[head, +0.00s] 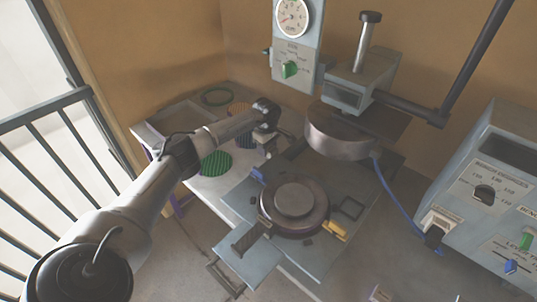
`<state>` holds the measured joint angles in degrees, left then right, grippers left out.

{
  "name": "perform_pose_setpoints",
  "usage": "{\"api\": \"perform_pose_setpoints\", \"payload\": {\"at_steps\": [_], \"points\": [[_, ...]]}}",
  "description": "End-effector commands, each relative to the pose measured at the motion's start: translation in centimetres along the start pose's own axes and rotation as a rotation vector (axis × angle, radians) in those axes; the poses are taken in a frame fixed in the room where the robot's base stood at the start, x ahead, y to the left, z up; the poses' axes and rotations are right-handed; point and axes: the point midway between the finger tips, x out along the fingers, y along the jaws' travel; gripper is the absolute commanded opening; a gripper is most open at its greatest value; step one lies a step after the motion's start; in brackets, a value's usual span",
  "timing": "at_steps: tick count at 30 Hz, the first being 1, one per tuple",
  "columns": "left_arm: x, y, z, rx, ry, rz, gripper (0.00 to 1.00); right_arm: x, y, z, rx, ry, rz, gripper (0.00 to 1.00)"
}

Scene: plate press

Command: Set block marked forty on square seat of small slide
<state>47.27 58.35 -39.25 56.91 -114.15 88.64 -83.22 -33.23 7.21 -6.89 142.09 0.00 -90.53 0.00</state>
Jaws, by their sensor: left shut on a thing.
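My left gripper (268,138) is above the back left part of the press table. It is shut on a small grey block, mostly hidden by the wrist and fingers; no marking can be read on it. I cannot tell which part is the square seat. My right gripper is not in view.
The round press head (338,132) hangs behind the platen, and a blue hose (385,178) runs down on its right. Ribbed discs, one green (215,164), lie near my left arm. A control box (485,190) stands at right; a gauge panel (294,45) is behind.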

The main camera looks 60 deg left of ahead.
Motion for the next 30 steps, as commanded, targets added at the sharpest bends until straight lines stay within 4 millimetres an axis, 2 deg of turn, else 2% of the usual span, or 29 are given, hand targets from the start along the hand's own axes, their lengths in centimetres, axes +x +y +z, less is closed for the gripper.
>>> {"api": "perform_pose_setpoints", "payload": {"at_steps": [1,7,21,22,30], "points": [[0.9,0.1,0.2,0.002,-0.001,0.000,0.11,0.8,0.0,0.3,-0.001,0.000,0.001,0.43],[3.1,0.6,1.0,0.012,-0.002,0.000,0.11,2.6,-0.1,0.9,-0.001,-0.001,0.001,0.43],[3.4,0.7,1.0,0.014,0.000,0.000,0.11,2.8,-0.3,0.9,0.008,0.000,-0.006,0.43],[3.4,0.6,1.0,0.015,0.000,0.000,0.46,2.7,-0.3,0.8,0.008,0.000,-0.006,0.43],[3.4,0.6,1.1,0.015,0.000,0.000,0.70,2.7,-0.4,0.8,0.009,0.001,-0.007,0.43]]}}
